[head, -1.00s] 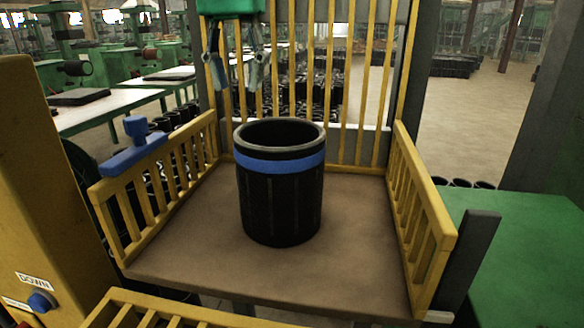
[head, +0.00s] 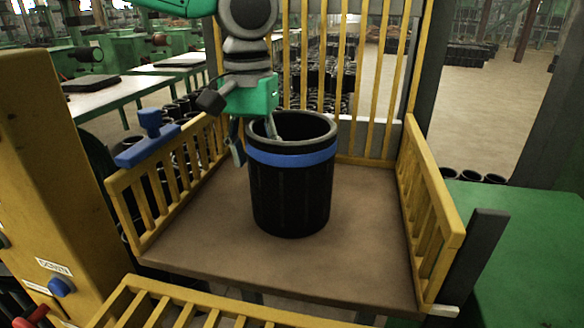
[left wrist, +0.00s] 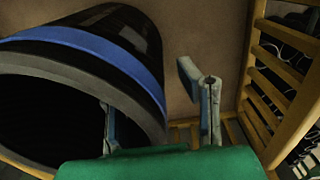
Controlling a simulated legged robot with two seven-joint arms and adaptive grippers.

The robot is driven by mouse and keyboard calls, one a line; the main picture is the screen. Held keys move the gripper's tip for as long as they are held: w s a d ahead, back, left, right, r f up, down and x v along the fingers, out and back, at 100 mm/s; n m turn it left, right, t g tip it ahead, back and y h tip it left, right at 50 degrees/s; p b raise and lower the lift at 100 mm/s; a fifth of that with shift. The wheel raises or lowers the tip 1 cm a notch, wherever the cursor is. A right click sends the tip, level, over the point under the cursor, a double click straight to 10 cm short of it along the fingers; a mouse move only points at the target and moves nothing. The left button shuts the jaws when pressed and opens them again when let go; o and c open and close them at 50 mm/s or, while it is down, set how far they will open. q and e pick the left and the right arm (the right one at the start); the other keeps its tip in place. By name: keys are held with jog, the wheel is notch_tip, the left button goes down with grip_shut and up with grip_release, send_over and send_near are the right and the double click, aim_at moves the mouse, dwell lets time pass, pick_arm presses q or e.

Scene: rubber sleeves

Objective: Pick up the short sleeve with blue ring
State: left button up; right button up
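The short black sleeve with a blue ring (head: 290,195) stands upright on the brown platform (head: 200,238), its open end up. It also shows large and tilted in the left wrist view (left wrist: 120,45), its dark opening towards the camera. My left gripper (head: 256,145) is above the sleeve's left rim, open. One finger reaches into the opening and the other hangs outside the wall, so the wall lies between them. The left wrist view also shows my left gripper (left wrist: 155,105) with its fingers apart. I cannot tell whether either finger touches the wall. My right gripper is out of view.
Yellow side rails (head: 432,215) and tall yellow bars at the back enclose the platform. A blue handle-like part (head: 148,140) sits on the left rail. A yellow post with a blue button (head: 62,287) is at the left. A green table (head: 525,240) is at the right.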

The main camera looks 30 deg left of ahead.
pick_arm(q)
jog(key=shift+s, duration=0.1)
grip_shut()
jog(key=shift+r, duration=0.1)
